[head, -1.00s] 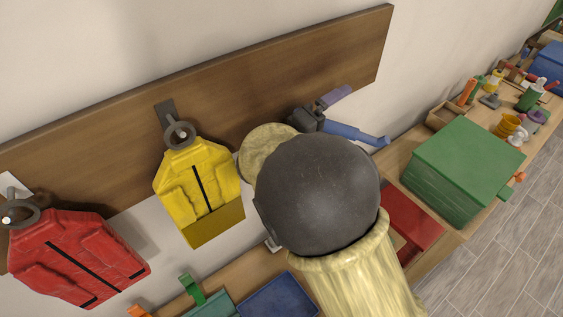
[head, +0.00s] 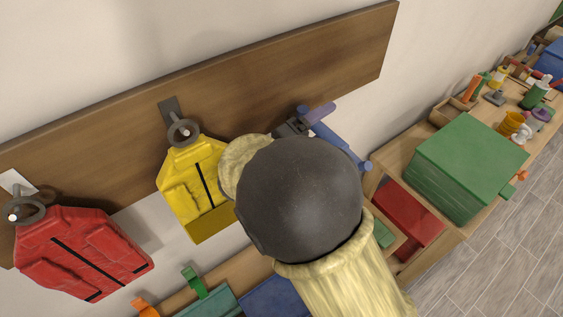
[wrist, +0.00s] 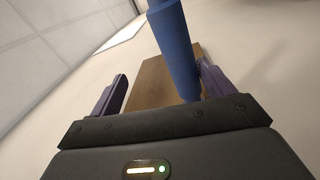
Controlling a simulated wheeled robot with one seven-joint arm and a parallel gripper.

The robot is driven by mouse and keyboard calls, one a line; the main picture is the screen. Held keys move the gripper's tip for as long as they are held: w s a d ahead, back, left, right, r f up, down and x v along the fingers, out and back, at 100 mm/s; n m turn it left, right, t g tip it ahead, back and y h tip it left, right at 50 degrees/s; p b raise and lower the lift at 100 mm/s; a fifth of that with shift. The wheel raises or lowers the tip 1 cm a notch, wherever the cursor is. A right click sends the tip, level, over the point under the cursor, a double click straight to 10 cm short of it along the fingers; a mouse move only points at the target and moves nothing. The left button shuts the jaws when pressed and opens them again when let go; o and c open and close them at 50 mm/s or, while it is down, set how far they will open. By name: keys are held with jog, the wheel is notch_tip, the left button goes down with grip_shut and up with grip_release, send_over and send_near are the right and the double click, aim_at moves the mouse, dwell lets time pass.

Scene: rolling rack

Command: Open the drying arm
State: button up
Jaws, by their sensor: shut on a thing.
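The drying arm, a blue rod (head: 342,147), shows beyond my arm at the right part of the wooden wall board. It slants down to the right, its free end out past the board's lower edge. My gripper (head: 315,118) is at the rod's upper part, with a purple finger showing above it; my own round arm joint hides much of the hand. In the wrist view the blue rod (wrist: 174,45) runs up between the purple fingers of my gripper (wrist: 163,72), close to the right finger. My gripper is shut on the rod. The rod's mount is hidden.
A yellow jacket (head: 194,185) and a red jacket (head: 80,252) hang from hooks on the wooden board (head: 235,85), left of my arm. Below right, a bench holds a green box (head: 465,165), a red tray (head: 408,212) and small items. Floor is free at far right.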

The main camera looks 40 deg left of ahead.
jog(key=shift+s+a+r, duration=0.1)
jog(key=shift+s+r, duration=0.05)
jog(key=shift+s, duration=0.25)
jog(key=shift+s+a+r, duration=0.1)
jog(key=shift+s, duration=0.3)
jog(key=shift+s+f, duration=0.15)
jog(key=shift+c, duration=0.7)
jog(key=shift+s+a, duration=0.1)
jog(key=shift+s, duration=0.2)
jog(key=shift+c, duration=0.2)
jog(key=v, duration=0.3)
jog(key=shift+s+d+p, duration=0.3)
jog(key=shift+s+d, duration=0.15)
jog(key=shift+c, duration=0.7)
jog(key=s+f+p, duration=0.1)
jog(key=s+f, duration=0.1)
jog(key=s, duration=0.4)
jog(key=shift+s+p, duration=0.25)
jog(key=shift+p, duration=0.15)
